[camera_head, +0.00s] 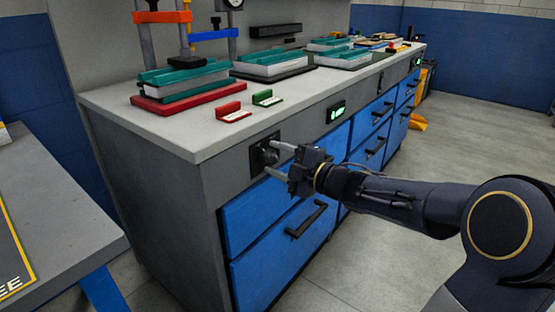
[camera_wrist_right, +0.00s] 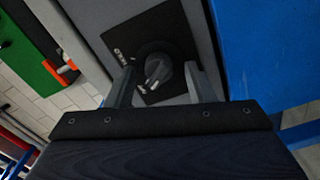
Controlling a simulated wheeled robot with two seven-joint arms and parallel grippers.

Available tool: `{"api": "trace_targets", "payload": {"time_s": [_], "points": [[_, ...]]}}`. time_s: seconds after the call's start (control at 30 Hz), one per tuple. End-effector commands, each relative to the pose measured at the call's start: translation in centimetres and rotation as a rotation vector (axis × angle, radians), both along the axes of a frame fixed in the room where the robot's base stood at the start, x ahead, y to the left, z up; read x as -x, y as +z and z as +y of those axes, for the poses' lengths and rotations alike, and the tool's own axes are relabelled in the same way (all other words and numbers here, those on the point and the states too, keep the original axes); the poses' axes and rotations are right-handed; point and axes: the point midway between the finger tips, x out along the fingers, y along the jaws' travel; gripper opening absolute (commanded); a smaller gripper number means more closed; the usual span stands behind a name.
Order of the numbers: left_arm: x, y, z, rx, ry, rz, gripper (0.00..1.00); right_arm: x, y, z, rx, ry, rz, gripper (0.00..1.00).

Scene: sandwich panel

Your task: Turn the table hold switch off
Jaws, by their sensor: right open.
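The table hold switch is a grey rotary knob on a black square plate (camera_head: 258,148) on the front edge panel of the workbench, near its left corner. In the right wrist view the knob (camera_wrist_right: 157,72) sits between and just beyond the two fingers, with its light pointer mark tilted. My right gripper (camera_head: 276,160) is open in front of the knob, its fingertips close to the plate on either side. I cannot tell whether a finger touches the knob. The lettering on the plate (camera_wrist_right: 180,38) is too small to read. My left gripper is not in view.
The workbench (camera_head: 210,139) carries a red tray (camera_head: 150,107), teal-and-white stacks and small red (camera_head: 232,112) and green (camera_head: 265,98) card holders. A lit green display (camera_head: 337,112) is right of the switch. Blue drawers (camera_head: 262,217) with black handles lie below. Another table (camera_head: 62,197) stands at left.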

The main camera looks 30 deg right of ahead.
Motion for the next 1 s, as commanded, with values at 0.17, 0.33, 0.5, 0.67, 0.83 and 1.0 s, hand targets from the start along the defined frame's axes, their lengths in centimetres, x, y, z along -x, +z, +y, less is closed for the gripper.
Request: {"api": "trace_targets", "payload": {"time_s": [0.17, 0.33, 0.5, 0.67, 0.83, 1.0], "points": [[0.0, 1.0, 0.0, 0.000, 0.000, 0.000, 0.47, 2.1, 0.3, -1.0, 0.001, -0.006, 0.002, 0.49], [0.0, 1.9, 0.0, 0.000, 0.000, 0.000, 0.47, 4.9, 0.2, -2.1, 0.000, -0.006, 0.002, 0.49], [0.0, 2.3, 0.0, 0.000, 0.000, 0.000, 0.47, 6.6, 0.1, -2.8, 0.001, -0.003, 0.002, 0.49], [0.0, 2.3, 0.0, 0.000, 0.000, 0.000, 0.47, 7.1, 0.0, -2.9, 0.002, -0.002, 0.001, 0.49], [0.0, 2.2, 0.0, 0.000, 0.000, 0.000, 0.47, 7.1, 0.0, -2.9, 0.000, -0.001, 0.001, 0.49], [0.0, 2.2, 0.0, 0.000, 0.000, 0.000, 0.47, 7.1, 0.0, -2.9, 0.000, -0.001, 0.001, 0.49]]}}
